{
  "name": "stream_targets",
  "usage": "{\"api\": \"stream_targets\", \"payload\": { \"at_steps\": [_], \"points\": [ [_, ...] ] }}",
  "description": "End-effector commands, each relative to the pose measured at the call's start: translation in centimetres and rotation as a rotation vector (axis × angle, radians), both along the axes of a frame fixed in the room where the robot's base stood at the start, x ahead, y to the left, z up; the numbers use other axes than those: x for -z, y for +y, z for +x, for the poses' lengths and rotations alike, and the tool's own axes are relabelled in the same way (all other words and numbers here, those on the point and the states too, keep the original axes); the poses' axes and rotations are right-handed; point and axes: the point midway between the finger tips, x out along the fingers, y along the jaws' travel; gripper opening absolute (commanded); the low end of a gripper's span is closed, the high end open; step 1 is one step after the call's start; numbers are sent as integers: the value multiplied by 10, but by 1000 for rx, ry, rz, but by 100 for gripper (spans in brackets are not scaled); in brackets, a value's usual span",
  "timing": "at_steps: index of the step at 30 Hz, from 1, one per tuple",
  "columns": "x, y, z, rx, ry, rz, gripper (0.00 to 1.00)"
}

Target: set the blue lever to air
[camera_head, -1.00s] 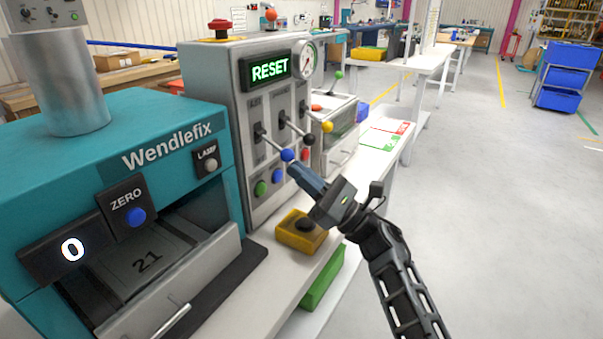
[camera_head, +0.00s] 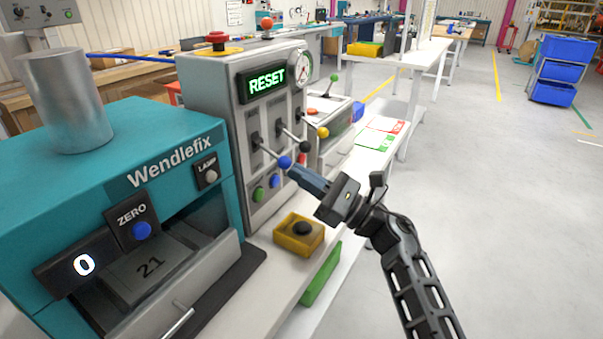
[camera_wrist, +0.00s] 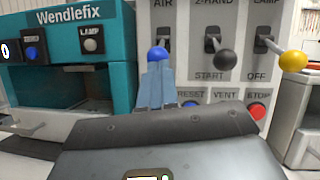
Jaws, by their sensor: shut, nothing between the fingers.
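The blue lever (camera_head: 285,162) sticks out from the leftmost slot of the grey control panel (camera_head: 242,107). Its round blue knob also shows in the wrist view (camera_wrist: 157,54), below the label AIR (camera_wrist: 163,4) at the slot's top. The label at the slot's bottom is hidden behind my fingers. My gripper (camera_head: 293,172) is shut and empty, with its fingertips right at the knob's near, lower side. In the wrist view the fingertips (camera_wrist: 156,75) end just under the knob. I cannot tell whether they touch it.
A black-knobbed lever (camera_head: 305,146) and a yellow-knobbed lever (camera_head: 322,132) stand close to the right. Green and blue buttons (camera_head: 274,181) sit below.

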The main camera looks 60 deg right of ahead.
Motion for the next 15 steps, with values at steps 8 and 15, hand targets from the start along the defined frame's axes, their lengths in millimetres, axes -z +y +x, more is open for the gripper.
{"api": "stream_targets", "payload": {
  "at_steps": [8,15],
  "points": [
    [-19,0,-5,-2,53,-4,0],
    [-39,1,-10,-2,51,-5,0]
  ]
}}
